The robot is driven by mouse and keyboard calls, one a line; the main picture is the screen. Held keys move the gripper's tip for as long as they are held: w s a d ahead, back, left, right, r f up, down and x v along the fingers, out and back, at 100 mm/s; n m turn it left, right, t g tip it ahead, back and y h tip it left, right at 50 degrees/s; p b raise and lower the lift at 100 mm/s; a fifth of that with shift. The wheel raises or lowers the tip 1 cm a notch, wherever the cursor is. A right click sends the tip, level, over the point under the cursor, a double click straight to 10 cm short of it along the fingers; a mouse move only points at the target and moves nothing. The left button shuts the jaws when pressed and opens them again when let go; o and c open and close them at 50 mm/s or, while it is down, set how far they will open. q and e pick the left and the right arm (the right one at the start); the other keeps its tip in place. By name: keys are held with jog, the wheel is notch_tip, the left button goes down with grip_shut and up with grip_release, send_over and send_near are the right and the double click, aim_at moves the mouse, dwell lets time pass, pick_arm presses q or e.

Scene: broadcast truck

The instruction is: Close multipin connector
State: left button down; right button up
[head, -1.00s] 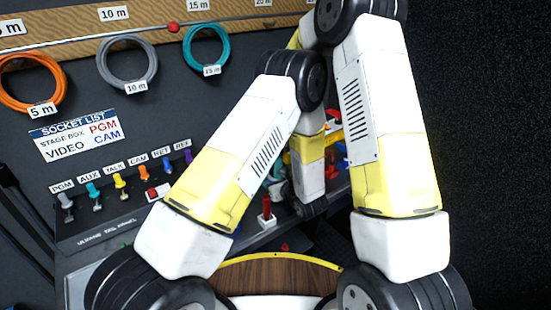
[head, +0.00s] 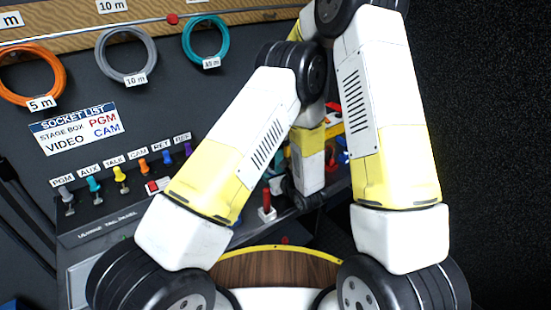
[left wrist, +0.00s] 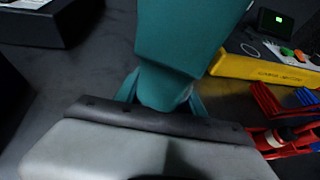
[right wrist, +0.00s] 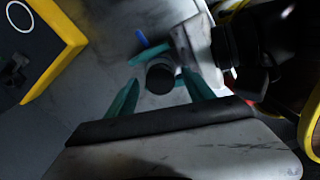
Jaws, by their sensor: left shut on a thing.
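In the left wrist view my left gripper (left wrist: 163,97) is shut on a rounded teal-grey piece, with a large teal block filling the view just above it. I cannot tell where one ends and the other begins. In the right wrist view my right gripper (right wrist: 160,85) is open, its teal fingers standing on either side of a short dark cylinder (right wrist: 160,76), with small gaps. The cylinder seems to be a connector part, but I cannot tell which. In the head view my arms hide the work spot.
A sloping panel (head: 110,225) with several coloured plugs stands at left, below a socket list sign (head: 78,128). Coiled cables hang above, such as the teal coil (head: 208,42). A red-topped switch (head: 267,205) stands by my arm.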

jog(key=shift+r, duration=2.25)
jog(key=o, duration=0.6)
jog(key=shift+r, duration=0.1)
notch_tip(320, 180, up, 12)
jog(key=shift+f, duration=0.1)
